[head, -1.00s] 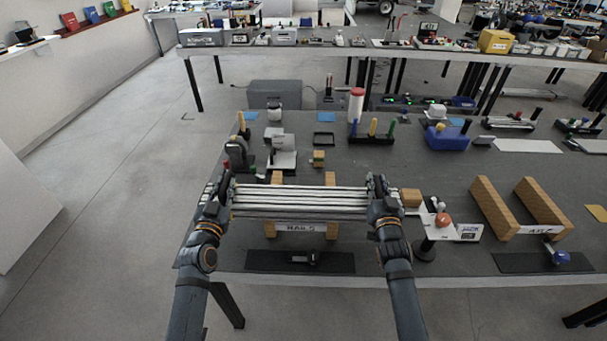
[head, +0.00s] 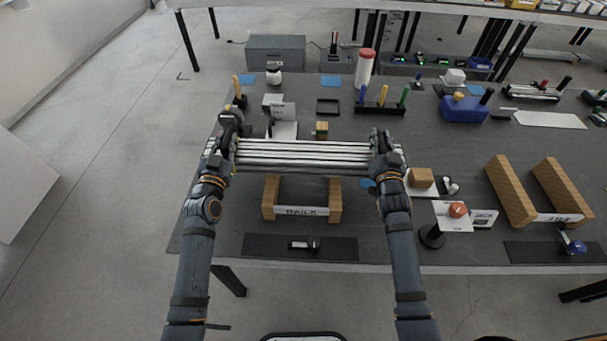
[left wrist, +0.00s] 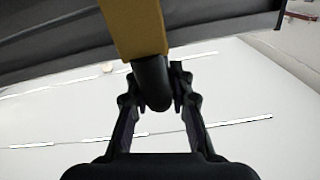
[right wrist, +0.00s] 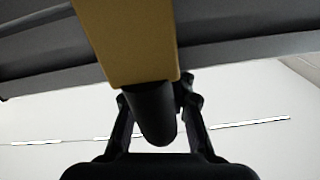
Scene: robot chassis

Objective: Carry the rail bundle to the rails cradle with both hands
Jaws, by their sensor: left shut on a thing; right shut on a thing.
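The rail bundle (head: 303,155), several long silvery bars side by side, is held roughly level between my grippers in the head view. My left gripper (head: 227,150) is shut at its left end and my right gripper (head: 381,155) at its right end. In each wrist view a dark rounded piece, left (left wrist: 152,85) and right (right wrist: 153,115), sits between the fingers below a tan strip. The rails cradle (head: 271,198), two wooden blocks with a front label, stands nearer me than the bundle in the picture. Their height gap cannot be told.
A small wooden block on a stand (head: 321,130) and a white part with a label (head: 283,128) stand just behind the bundle. A peg rack (head: 380,107) is farther back. A second wooden cradle (head: 510,190) is at the right. A dark mat (head: 260,246) lies in front.

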